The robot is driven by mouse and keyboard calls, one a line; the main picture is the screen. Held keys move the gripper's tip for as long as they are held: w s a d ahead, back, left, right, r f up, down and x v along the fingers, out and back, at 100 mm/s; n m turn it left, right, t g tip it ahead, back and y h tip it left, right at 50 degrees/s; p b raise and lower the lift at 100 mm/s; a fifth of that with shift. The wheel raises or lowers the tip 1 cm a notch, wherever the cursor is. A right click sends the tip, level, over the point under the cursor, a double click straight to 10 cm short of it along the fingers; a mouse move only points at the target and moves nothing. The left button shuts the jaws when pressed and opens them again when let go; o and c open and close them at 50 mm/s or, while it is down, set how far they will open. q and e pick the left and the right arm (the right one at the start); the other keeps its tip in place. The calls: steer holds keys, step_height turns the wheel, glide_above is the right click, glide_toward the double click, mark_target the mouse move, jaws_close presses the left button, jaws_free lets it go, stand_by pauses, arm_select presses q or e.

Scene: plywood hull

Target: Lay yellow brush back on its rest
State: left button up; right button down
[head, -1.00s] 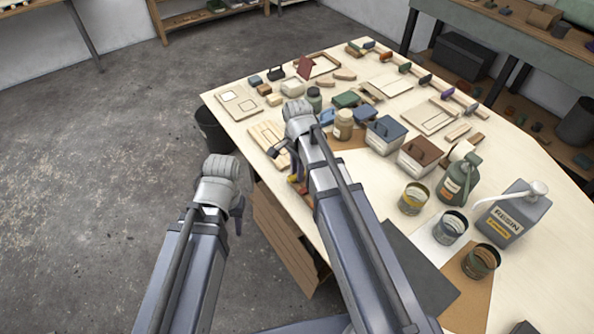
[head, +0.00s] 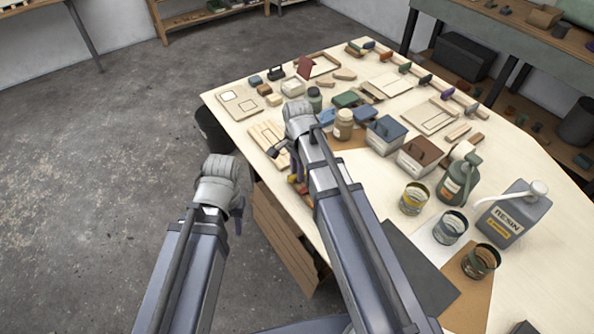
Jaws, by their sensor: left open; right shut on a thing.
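A small yellow piece, which I take to be the yellow brush (head: 292,178), shows just left of my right forearm, near the table's left edge. My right gripper (head: 296,170) is shut on it, but the arm hides most of the grip and the rest of the brush. A small reddish-brown piece (head: 304,189) lies just below the yellow; I cannot tell whether it is the rest or whether the brush touches it. My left gripper (head: 238,214) is open and empty, off the table's left side above the floor.
A slatted light wood piece (head: 266,136) lies left of the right wrist. A tan jar (head: 343,125), a blue box (head: 385,135) and a brown box (head: 419,155) stand to the right. Open tins (head: 414,199) and a resin jug (head: 514,215) stand further right.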

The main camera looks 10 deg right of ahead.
steer(key=c, duration=0.6)
jaws_free()
steer(key=shift+r, duration=0.1)
step_height(320, 180, up, 8)
steer(key=p, duration=0.7)
steer(key=shift+f+p, duration=0.2)
steer(key=shift+p, duration=0.15)
